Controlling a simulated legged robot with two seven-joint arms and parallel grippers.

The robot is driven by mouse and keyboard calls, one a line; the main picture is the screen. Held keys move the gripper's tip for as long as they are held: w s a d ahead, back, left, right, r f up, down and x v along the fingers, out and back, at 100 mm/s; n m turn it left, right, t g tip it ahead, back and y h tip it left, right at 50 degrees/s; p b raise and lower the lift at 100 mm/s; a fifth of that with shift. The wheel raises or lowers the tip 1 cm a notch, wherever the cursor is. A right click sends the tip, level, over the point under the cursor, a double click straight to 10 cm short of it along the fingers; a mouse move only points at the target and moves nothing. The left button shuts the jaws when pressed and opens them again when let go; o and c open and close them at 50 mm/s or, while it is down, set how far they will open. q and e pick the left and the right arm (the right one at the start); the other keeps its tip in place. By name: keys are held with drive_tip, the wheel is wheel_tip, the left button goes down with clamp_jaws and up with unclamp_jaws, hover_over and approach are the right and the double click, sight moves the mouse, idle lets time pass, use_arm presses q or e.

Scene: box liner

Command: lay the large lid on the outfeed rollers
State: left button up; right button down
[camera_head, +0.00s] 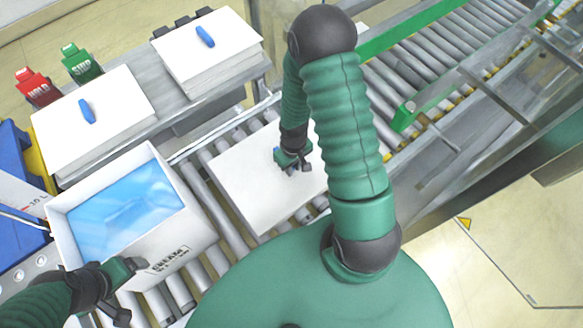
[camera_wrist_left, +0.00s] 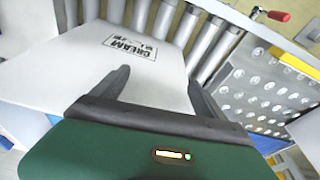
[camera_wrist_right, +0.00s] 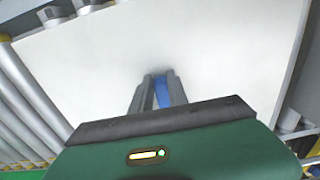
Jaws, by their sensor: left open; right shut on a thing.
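My right gripper (camera_head: 291,160) is shut on the blue handle (camera_wrist_right: 161,93) of a flat white lid (camera_head: 250,180). The lid lies flat on or just above the rollers, right of the box; I cannot tell whether it touches them. It fills much of the right wrist view (camera_wrist_right: 220,50). My right arm hides part of it in the head view. My left gripper (camera_head: 128,290) is open at the front of the open white box (camera_head: 172,250), marked CREAM and lined in blue. The box wall also shows in the left wrist view (camera_wrist_left: 75,75).
Two stacks of white lids with blue handles, one nearer (camera_head: 115,120) and one farther (camera_head: 225,60), stand on a bench behind the box. Red (camera_head: 38,85) and green (camera_head: 80,62) tagged holders are beside them. Rollers (camera_head: 440,50) with green side rails continue at upper right.

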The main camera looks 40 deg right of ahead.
drive_tip(key=shift+f, duration=0.15)
drive_tip(key=c, duration=1.3)
unclamp_jaws()
